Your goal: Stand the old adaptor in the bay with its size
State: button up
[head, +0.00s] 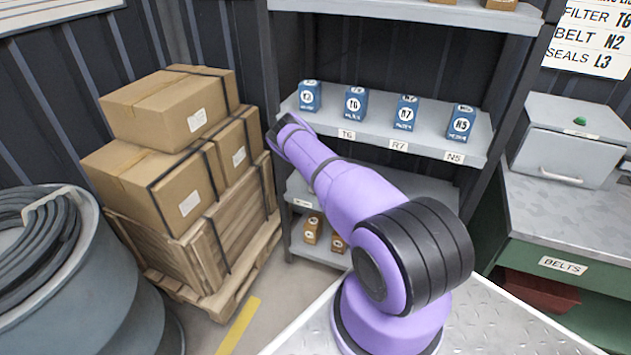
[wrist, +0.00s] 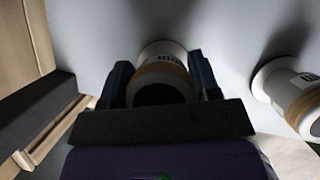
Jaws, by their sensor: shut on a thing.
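In the wrist view, my gripper (wrist: 160,64) is shut on a white cylindrical fitting (wrist: 160,76) with a tan band, a dark near end and a flared far end. It looks like the adaptor; I read no size on it. Its flared end is against or close to a pale grey surface (wrist: 90,30); I cannot tell whether it touches. A similar white fitting (wrist: 292,95) with a tan band and a dark mark is at the right, apart from my gripper. In the head view my gripper and the held fitting are hidden behind my purple arm.
In the head view, a grey shelf (head: 430,142) bears several blue boxes (head: 355,104), with tags T6, R7 and N5 on its edge. Small orange-brown boxes (head: 312,230) sit on the lowest shelf. Strapped cartons (head: 160,160) on a pallet stand left; a green bench (head: 560,210) stands right.

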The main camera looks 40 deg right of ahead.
jog(key=o, duration=1.1)
jog(key=shift+f, duration=0.15)
jog(key=shift+s+r, duration=0.15)
jog(key=shift+r, duration=0.6)
jog(key=v, duration=0.4)
jog(key=shift+s+a, duration=0.1)
jog(key=shift+a, duration=0.05)
jog(key=s+a, duration=0.8)
jog(key=shift+s+a, duration=0.2)
